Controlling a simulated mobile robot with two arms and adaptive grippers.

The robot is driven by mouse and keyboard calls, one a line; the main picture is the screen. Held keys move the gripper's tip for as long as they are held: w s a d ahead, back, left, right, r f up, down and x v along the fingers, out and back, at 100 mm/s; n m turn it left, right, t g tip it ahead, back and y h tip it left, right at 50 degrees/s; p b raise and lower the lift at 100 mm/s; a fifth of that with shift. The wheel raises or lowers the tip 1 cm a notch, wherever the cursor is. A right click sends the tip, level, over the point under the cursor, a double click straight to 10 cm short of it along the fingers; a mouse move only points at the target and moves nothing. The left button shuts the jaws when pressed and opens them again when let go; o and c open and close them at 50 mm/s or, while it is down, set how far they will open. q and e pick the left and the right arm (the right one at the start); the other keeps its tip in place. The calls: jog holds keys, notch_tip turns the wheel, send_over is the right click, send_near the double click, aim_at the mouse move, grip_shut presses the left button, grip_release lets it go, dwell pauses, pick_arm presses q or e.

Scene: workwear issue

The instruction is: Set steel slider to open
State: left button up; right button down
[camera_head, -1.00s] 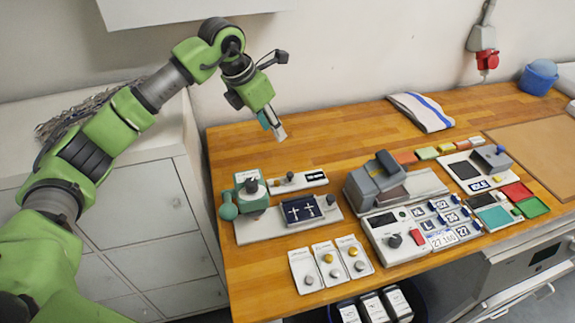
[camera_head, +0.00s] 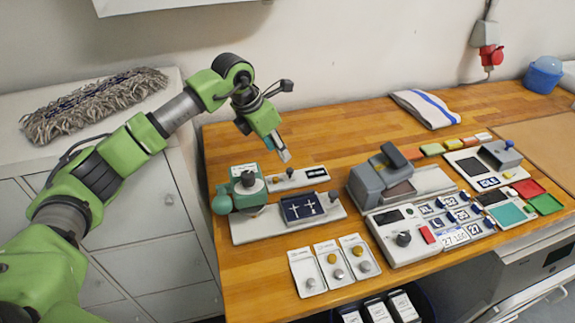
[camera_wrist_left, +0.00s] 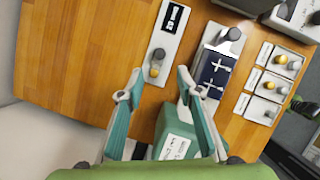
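A narrow white panel (camera_head: 300,178) lies near the back left of the wooden table, with a small knob and a dark labelled window. In the left wrist view, the panel (camera_wrist_left: 168,35) carries a grey knob (camera_wrist_left: 158,54) and a brass-coloured one (camera_wrist_left: 154,71). I take this for the slider; its set position is too small to read. My left gripper (camera_head: 285,156) is above and behind the panel, pointing down. In the left wrist view, its teal fingers (camera_wrist_left: 160,75) are spread apart and empty, with the knobs between their tips in the picture. My right gripper is not shown.
A green press (camera_head: 248,190) stands close in front, beside a dark tray (camera_head: 303,208). A grey machine (camera_head: 372,182) is to the right. Three white cards with round knobs (camera_head: 333,268) lie at the front edge. The wood behind the panel is clear.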

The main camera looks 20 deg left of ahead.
aim_at(289, 170)
pick_arm(q)
jog(key=p+x, duration=0.2)
jog(key=x, duration=0.7)
jog(key=shift+w+f, duration=0.15)
jog(key=shift+f, duration=0.2)
grip_shut()
